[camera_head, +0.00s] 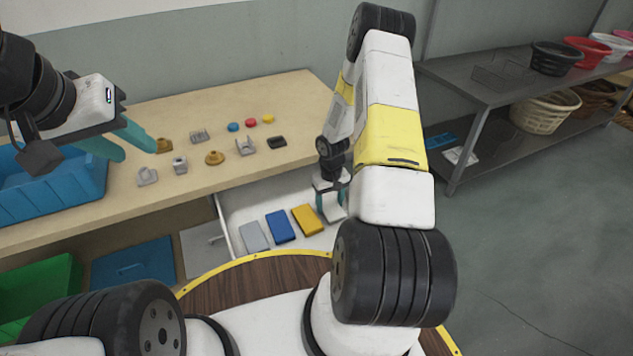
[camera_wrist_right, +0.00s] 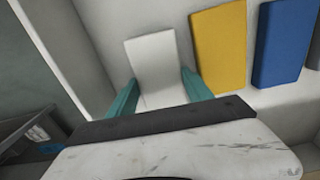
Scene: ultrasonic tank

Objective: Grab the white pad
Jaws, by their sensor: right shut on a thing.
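The white pad (camera_wrist_right: 152,55) lies in the white drawer, between the two teal fingers of my right gripper (camera_wrist_right: 158,78) in the right wrist view. My right gripper is shut on it. In the head view my right gripper (camera_head: 331,205) reaches down into the drawer (camera_head: 238,200) at its right end, and the pad there is hard to tell from the gripper and drawer. My left gripper (camera_head: 138,153) is open and empty above the left part of the table.
Yellow (camera_head: 308,220), blue (camera_head: 280,226) and grey (camera_head: 254,237) pads lie in a row left of my right gripper. Several small parts stand on the wooden table (camera_head: 285,95). A blue bin (camera_head: 50,190) is at the left, and a metal shelf (camera_head: 475,85) with baskets at the right.

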